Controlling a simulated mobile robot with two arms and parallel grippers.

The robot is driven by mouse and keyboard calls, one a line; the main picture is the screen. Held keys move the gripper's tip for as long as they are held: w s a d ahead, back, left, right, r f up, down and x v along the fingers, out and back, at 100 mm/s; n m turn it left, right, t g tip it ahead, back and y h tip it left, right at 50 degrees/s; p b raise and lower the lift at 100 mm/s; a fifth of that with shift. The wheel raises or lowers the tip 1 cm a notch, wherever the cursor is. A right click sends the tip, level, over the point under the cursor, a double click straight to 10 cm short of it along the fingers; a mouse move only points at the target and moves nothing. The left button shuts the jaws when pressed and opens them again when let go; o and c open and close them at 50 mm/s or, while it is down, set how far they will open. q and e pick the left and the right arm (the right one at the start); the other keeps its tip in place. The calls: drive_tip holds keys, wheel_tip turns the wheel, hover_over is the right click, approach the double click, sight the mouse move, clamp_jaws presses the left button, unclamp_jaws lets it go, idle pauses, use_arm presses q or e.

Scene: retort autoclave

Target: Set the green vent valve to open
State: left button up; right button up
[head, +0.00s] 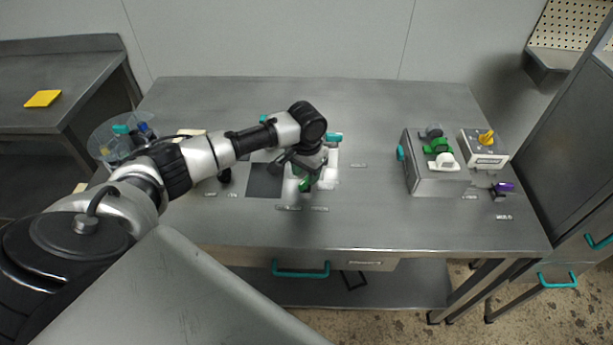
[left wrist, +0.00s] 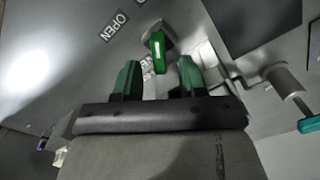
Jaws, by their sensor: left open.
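The green vent valve handle (left wrist: 157,50) shows in the left wrist view, just beyond the gap between my fingertips. It is mounted on a grey body. An OPEN label (left wrist: 115,25) lies to its left, and a second label is partly hidden behind the fingers. In the head view a green part (head: 304,186) shows below my left gripper (head: 303,172), which hides most of the valve. My left gripper (left wrist: 158,80) is open, its two green-tinted fingers apart with nothing between them. No contact with the handle is visible. My right gripper is not in view.
White piping with a teal handle (head: 334,137) stands close right of the gripper. A grey box (head: 426,180) with knobs and a yellow-knobbed box (head: 484,158) stand at the table's right. A clear container (head: 108,142) is at the left. The metal table (head: 370,225) is bare in front.

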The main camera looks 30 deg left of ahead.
use_arm(q)
drive_tip(key=shift+f, duration=1.25)
clamp_jaws()
drive_tip(key=shift+r+p, duration=0.15)
drive_tip(key=shift+p, duration=0.35)
drive_tip(key=n+p, duration=0.8)
drive_tip(key=p, duration=0.2)
drive_tip(key=shift+a+r, duration=0.1)
drive_tip(key=shift+r, duration=0.05)
drive_tip(key=n+p, duration=0.2)
drive_tip(key=n, duration=0.1)
drive_tip(key=shift+s+n, duration=0.1)
drive_tip(key=shift+n, duration=0.2)
drive_tip(key=shift+a+f+n+p, duration=0.2)
drive_tip(key=shift+n+p, duration=0.6)
drive_tip(key=shift+n, duration=0.3)
